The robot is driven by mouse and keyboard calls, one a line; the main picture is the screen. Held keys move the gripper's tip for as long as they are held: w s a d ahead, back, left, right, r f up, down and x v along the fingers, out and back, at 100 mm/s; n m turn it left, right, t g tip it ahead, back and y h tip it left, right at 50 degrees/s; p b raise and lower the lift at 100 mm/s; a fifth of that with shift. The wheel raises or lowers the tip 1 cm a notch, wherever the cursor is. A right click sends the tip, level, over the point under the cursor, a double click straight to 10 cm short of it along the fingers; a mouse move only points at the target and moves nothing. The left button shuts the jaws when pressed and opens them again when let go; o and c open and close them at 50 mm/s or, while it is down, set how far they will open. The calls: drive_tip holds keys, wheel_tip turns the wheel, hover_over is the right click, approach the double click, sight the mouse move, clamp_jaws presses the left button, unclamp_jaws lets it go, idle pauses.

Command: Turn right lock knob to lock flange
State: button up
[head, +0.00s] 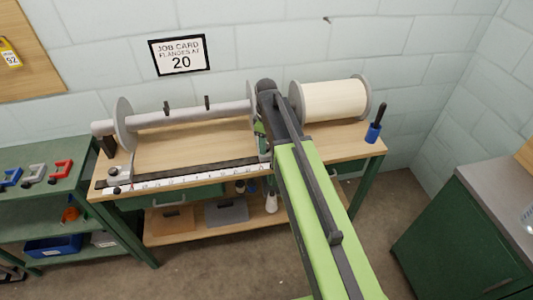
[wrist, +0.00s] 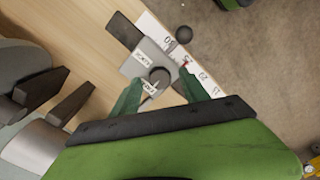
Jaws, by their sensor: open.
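The right lock knob (wrist: 159,77) is a round dark knob on a grey plate (wrist: 136,66) with small white labels, partly readable as LOCK and FREE. In the wrist view, my gripper (wrist: 160,81) is open, with one green finger on each side of the knob. I cannot tell whether either finger touches it. The right flange (head: 252,108) is a grey disc at the right end of the beam roller in the head view. My arm hides the right knob there. The left flange (head: 124,122) stands at the roller's other end.
A card (head: 180,55) reads 20.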

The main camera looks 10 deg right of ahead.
drive_tip(key=shift+f, duration=0.45)
drive_tip(key=shift+r, duration=0.1)
drive_tip(key=shift+c, duration=0.3)
clamp_jaws()
drive_tip(key=shift+d, duration=0.1)
